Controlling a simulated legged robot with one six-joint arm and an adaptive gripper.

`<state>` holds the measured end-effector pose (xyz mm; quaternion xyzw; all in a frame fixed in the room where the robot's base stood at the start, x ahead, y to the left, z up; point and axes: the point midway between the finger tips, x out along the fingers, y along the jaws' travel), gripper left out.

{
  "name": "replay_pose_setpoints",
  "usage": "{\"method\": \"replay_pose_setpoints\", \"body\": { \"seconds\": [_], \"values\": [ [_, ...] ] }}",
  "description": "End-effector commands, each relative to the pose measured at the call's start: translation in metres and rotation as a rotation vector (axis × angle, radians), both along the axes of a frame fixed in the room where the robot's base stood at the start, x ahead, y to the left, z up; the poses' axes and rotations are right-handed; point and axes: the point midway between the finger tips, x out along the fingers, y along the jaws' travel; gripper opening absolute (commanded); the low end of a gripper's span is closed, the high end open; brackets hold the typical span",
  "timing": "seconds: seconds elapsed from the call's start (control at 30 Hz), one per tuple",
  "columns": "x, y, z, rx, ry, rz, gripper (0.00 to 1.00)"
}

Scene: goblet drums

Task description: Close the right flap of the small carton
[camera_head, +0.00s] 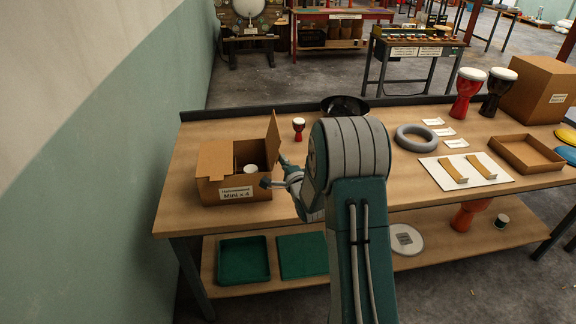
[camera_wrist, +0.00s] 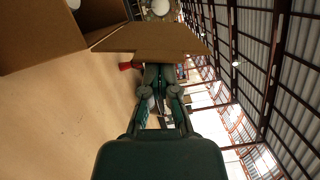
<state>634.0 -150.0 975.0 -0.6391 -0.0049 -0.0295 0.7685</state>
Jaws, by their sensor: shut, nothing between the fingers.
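The small carton (camera_head: 236,190), labelled "Mini x 4", stands at the left end of the workbench, and its wall shows in the wrist view (camera_wrist: 40,35). Its right flap (camera_head: 273,140) stands up steeply; in the wrist view the flap (camera_wrist: 150,40) spans across just beyond my fingertips. A white-topped item (camera_head: 250,169) shows inside. My gripper (camera_wrist: 160,76) is shut and empty, on the right of the carton at the flap. I cannot tell whether it touches the flap. My arm hides part of the bench.
A small red drum (camera_head: 298,128) stands behind the flap. A black bowl (camera_head: 344,105), grey ring (camera_head: 416,138) and white board (camera_head: 487,184) lie farther right. An open cardboard tray (camera_head: 550,166) and larger drums (camera_head: 467,92) stand at the right. Bare bench lies in front of the carton.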

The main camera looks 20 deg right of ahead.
Motion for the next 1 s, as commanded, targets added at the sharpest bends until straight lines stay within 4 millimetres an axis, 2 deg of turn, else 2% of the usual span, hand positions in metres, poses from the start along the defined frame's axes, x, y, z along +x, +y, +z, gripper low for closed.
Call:
{"method": "replay_pose_setpoints", "body": {
  "seconds": [0.37, 1.0],
  "values": [
    [0.009, 0.025, 0.010, -0.344, 0.097, 0.002, 0.00],
    [0.021, 0.067, 0.002, -0.925, 0.266, 0.004, 0.00]
  ]
}}
